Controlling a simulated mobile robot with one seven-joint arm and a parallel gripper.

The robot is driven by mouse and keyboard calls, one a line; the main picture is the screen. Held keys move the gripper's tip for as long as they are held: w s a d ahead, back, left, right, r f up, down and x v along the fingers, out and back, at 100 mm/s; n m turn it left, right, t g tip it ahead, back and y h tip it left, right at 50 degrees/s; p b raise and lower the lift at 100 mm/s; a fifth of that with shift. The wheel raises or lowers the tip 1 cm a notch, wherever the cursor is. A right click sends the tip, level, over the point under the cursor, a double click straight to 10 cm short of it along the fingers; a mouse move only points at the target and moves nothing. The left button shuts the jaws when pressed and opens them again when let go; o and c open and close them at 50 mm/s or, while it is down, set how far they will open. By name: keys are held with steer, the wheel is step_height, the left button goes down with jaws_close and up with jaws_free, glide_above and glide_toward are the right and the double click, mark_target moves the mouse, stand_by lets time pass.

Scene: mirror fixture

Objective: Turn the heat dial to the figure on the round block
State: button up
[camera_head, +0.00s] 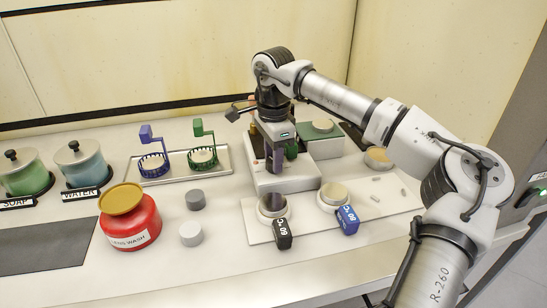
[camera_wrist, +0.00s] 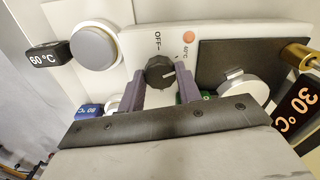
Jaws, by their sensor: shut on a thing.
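The heat dial (camera_wrist: 160,72) is a black knob with a white pointer line, on the white heater box (camera_wrist: 118,70). The word OFF is printed by the dial, with an orange dot and a small temperature mark to its right. The line points right. My gripper (camera_wrist: 163,82) has its two purple-grey fingers on either side of the dial, shut on it. In the head view my gripper (camera_head: 274,165) points down at the heater box (camera_head: 287,181) and hides the dial. Tags read 60 °C (camera_wrist: 45,55) and 30 °C (camera_wrist: 296,104). I cannot tell a figure on any round block.
Grey cylinders (camera_head: 190,234) and a red wash pot (camera_head: 130,225) stand left. A tray (camera_head: 219,160) holds blue and green baskets. The front counter edge is clear.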

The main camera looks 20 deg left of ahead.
steer(key=m+b, duration=0.1)
steer(key=m, duration=0.4)
steer(key=shift+m, duration=0.3)
steer(key=m, duration=0.5)
steer(key=shift+b, duration=0.35)
steer(key=m+b, duration=0.1)
steer(key=m, duration=0.4)
steer(key=shift+m, duration=0.4)
steer(key=m, duration=0.5)
steer(key=shift+m+b, duration=0.3)
steer(key=shift+b, duration=0.1)
steer(key=o, duration=1)
step_height(320, 180, up, 14)
